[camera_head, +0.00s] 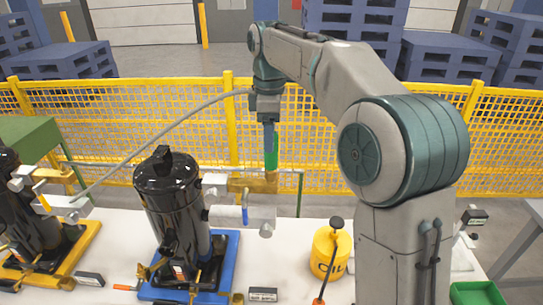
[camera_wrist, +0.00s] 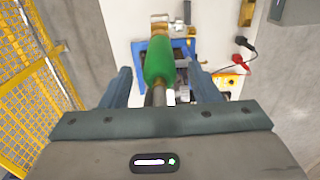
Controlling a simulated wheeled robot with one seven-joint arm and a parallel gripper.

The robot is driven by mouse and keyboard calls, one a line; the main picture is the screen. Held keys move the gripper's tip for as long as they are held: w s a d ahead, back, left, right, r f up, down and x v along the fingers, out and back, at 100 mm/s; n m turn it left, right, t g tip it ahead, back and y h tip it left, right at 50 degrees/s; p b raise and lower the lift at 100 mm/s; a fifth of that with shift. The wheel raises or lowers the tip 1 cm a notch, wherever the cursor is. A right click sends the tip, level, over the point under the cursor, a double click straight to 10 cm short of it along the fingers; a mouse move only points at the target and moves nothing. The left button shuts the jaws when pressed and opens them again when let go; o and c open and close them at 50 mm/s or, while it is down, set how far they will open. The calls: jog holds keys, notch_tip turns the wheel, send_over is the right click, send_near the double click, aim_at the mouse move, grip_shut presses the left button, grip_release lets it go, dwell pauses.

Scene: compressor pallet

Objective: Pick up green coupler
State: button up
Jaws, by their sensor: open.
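The green coupler (camera_head: 271,150) stands roughly upright just below my gripper (camera_head: 269,126) in the head view, above a brass-coloured fitting (camera_head: 255,184) beside the black compressor. In the wrist view the green coupler (camera_wrist: 159,62) is a thick green sleeve with a narrower metal end towards me. It lies between the two fingers of my gripper (camera_wrist: 160,76), with visible gaps on both sides. My gripper is open and holds nothing. Whether the coupler is joined to the brass fitting cannot be told.
A grey hose (camera_head: 160,132) arcs from the left compressor (camera_head: 25,215) up to my wrist. The black compressor (camera_head: 172,200) stands on a blue base (camera_head: 228,250). A yellow oil can (camera_head: 330,254) stands to its right. A yellow mesh fence (camera_head: 330,150) runs behind the white table (camera_head: 120,232).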

aim_at(271, 157)
jog(key=shift+d+f+p, duration=0.15)
jog(key=shift+f+p, duration=0.2)
jog(key=shift+f, duration=1.9)
jog(key=c, duration=1.2)
jog(key=shift+r, duration=0.1)
